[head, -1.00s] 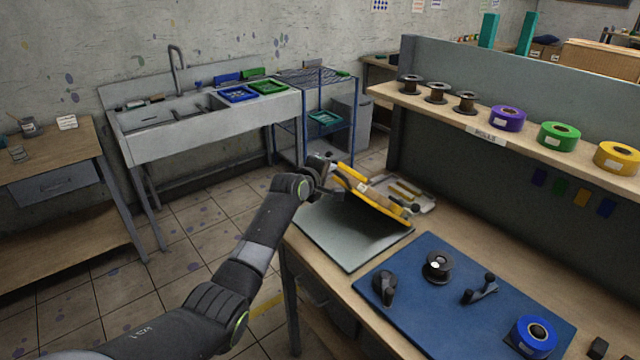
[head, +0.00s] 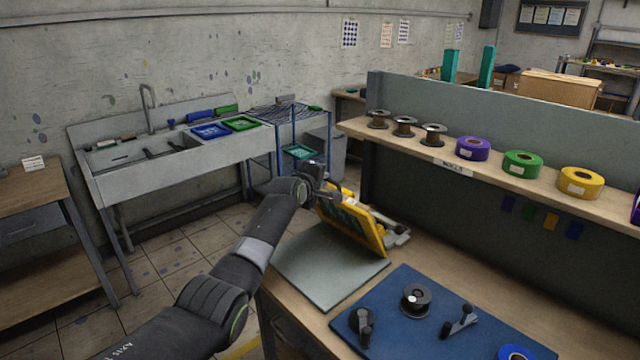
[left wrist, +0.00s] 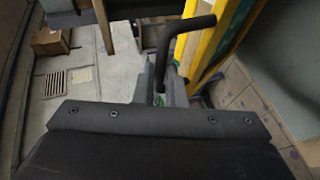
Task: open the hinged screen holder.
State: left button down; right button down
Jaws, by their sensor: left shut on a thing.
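The yellow-framed screen holder (head: 352,222) stands tilted up steeply above the back part of the grey board (head: 325,270) on the workbench. Its yellow frame (left wrist: 203,52) also shows in the left wrist view. My left gripper (head: 322,186) is at the frame's upper left edge. The hinge end is partly hidden behind the frame. My right gripper is not in view.
A blue mat (head: 440,318) holds a black spool (head: 416,299) and black tool parts at the front of the bench. A shelf (head: 400,134) with spools and coloured tape rolls runs along the right. A sink (head: 150,165) stands at the back left.

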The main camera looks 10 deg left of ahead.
pick_arm(q)
jog(key=shift+w+r, duration=0.1)
jog(key=shift+r, duration=0.4)
jog(key=c, duration=1.8)
grip_release()
jog(key=shift+o, duration=0.2)
jog(key=shift+f, duration=0.1)
jog(key=b+v, duration=0.3)
jog(key=v, duration=1.4)
jog(key=shift+s+f, duration=0.2)
jog(key=shift+s, duration=0.05)
jog(key=shift+a, duration=0.15)
